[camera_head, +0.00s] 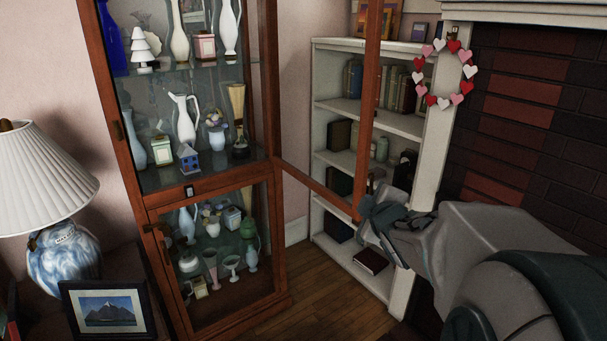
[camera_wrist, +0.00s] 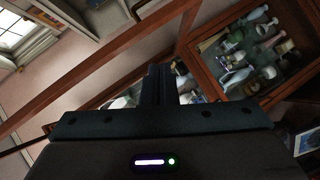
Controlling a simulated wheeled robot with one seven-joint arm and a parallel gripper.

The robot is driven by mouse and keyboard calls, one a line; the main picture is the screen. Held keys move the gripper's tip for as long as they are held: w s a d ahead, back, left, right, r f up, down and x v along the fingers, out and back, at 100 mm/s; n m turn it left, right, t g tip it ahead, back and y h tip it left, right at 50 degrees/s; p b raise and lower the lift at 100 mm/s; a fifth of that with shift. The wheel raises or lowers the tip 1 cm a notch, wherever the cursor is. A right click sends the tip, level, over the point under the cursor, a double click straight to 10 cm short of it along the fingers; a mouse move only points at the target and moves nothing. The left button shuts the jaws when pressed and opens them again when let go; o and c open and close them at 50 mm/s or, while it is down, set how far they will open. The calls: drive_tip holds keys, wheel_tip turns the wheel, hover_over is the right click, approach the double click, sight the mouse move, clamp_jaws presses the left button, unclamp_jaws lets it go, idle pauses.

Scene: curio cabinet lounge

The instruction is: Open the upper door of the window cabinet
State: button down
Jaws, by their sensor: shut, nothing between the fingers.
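The window cabinet (camera_head: 138,192) is a tall wooden case with glass panes at the left of the head view. Its upper door (camera_head: 368,100) stands swung open to the right, its bottom rail and outer stile showing as a brown frame. The upper shelves are exposed. The lower door (camera_head: 154,255) is closed. My gripper (camera_head: 366,212) is at the bottom outer corner of the upper door, overlapping it in view; whether it touches is unclear. In the wrist view my gripper (camera_wrist: 160,82) is shut and empty, and a door rail (camera_wrist: 100,68) crosses diagonally behind it.
Vases and ornaments fill the cabinet shelves. A white bookcase (camera_head: 402,122) stands behind the open door, beside a brick fireplace (camera_head: 520,110). At left, a lamp (camera_head: 45,180) and a framed picture (camera_head: 110,308) stand on a side table. Wooden floor (camera_head: 310,295) is clear before the bookcase.

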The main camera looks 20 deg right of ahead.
sight(362, 173)
drive_tip(key=w+d+n+t+y, duration=0.1)
drive_tip(key=w+n, duration=0.1)
drive_tip(key=w, duration=0.2)
drive_tip(key=w+d+n+t+y, duration=0.1)
drive_tip(key=w+n+y, duration=0.1)
drive_tip(key=w+n, duration=0.1)
drive_tip(key=w+d+n+t+y+p, duration=0.1)
drive_tip(key=w+n+t, duration=0.1)
drive_tip(key=w, duration=0.3)
drive_tip(key=shift+w+r+n+y, duration=0.15)
drive_tip(key=shift+n+y, duration=0.25)
drive_tip(key=shift+n, duration=0.2)
drive_tip(key=shift+w+d, duration=0.15)
drive_tip(key=shift+d, duration=0.35)
drive_tip(key=shift+w, duration=0.1)
